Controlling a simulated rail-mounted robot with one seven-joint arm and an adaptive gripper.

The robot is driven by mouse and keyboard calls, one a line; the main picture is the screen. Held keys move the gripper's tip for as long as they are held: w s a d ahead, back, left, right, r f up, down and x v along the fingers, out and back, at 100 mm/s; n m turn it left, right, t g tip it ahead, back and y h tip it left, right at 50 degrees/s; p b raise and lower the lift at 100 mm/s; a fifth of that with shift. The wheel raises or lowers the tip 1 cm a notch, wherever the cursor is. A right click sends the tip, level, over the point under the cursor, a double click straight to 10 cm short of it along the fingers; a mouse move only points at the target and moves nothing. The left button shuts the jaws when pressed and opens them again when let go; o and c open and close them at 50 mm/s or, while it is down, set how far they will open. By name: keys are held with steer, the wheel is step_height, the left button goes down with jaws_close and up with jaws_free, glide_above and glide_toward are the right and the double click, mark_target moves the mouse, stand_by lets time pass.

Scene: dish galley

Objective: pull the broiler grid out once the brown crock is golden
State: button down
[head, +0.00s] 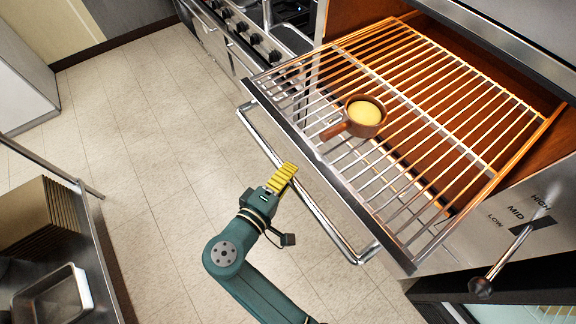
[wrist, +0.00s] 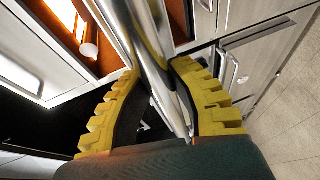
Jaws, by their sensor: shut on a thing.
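The broiler grid (head: 432,99) is a wire rack with a steel front. In the head view it stands out of the glowing broiler, its back part still inside. The brown crock (head: 364,131) sits upright on the grid, left of its middle, with its handle toward the front. Its top is golden yellow. A steel bar handle (head: 325,212) runs along the grid's front. My gripper (head: 290,171), with yellow ribbed fingers, is shut on this handle. In the wrist view the bar (wrist: 150,50) passes between the two fingers; the exact contact is partly hidden.
A lever (head: 507,257) with HIGH, MID and LOW marks is on the broiler's front at right. A range with knobs (head: 243,27) stands at the back. A counter with a steel pan (head: 52,297) is at lower left. The tiled floor (head: 150,130) between is clear.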

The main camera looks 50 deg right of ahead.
steer(key=shift+w+a, duration=0.2)
steer(key=shift+a, duration=0.35)
steer(key=c, duration=0.9)
jaws_free()
steer(key=a, duration=0.4)
steer(key=a+r, duration=0.1)
steer(key=a, duration=0.3)
steer(key=a+r, duration=0.1)
steer(key=a, duration=0.2)
steer(key=shift+s+a+r, duration=0.1)
steer(key=shift+s+a, duration=0.3)
